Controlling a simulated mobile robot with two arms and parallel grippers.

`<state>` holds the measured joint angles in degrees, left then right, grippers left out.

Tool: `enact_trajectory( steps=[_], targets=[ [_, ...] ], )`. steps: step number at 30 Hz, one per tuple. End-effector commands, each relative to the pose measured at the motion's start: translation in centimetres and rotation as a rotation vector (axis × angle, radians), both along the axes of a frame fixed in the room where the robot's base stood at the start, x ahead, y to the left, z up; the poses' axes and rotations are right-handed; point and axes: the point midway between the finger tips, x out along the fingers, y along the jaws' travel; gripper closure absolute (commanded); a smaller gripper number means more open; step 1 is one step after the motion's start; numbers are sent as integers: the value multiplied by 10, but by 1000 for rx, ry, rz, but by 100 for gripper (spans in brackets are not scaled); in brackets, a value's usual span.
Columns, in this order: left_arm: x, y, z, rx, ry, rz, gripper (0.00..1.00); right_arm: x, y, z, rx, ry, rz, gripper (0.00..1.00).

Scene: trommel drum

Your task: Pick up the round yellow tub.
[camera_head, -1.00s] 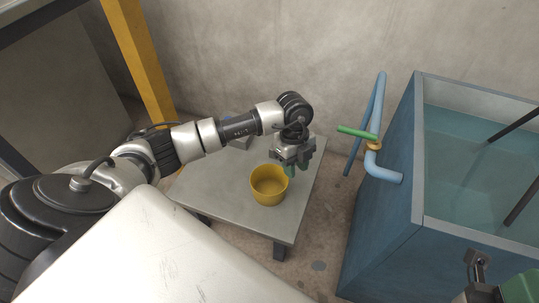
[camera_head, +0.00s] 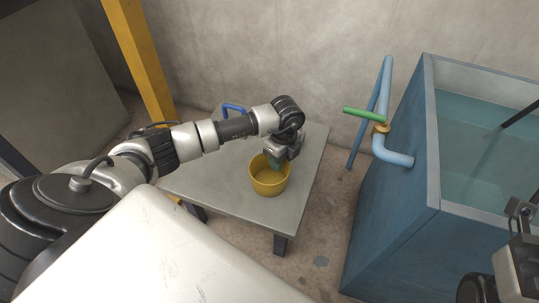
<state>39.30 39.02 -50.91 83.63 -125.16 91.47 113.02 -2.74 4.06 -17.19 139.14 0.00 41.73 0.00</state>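The round yellow tub (camera_head: 268,183) stands upright on a low grey table (camera_head: 222,196), near its front right part. My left gripper (camera_head: 276,164) points down at the tub's far rim, with its greenish fingertips at or just inside the opening. Whether the fingers touch the rim, and how far apart they are, I cannot tell. My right gripper (camera_head: 521,212) shows only in part at the lower right edge, over the blue tank; its fingers are not clear.
A blue tank (camera_head: 396,215) of water stands on the right, with a light blue pipe (camera_head: 395,157) and a green-handled valve (camera_head: 364,112) on its near side. A blue handle (camera_head: 234,107) shows behind my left arm. A yellow post (camera_head: 140,60) stands at the back left.

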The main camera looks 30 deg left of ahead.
Motion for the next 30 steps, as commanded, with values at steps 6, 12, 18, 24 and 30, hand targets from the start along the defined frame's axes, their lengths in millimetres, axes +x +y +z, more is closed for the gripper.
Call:
enact_trajectory(
  steps=[6, 12, 18, 24, 30],
  targets=[
    [-1, 0, -9, 1, 0, 0, 66, 0, 0, 3, -1, -16, -1, 71],
    [-1, 0, -8, 0, 0, 0, 77, 0, 0, 3, -2, -15, -1, 71],
    [-1, 0, -8, 0, 0, 0, 100, 0, 0, 3, -2, -15, -1, 71],
    [-1, 0, -8, 0, -1, 0, 100, 0, 1, 3, -2, -15, -1, 71],
    [0, 0, -4, 0, -1, 0, 100, 0, 1, 5, -1, -17, 0, 71]
  ],
)
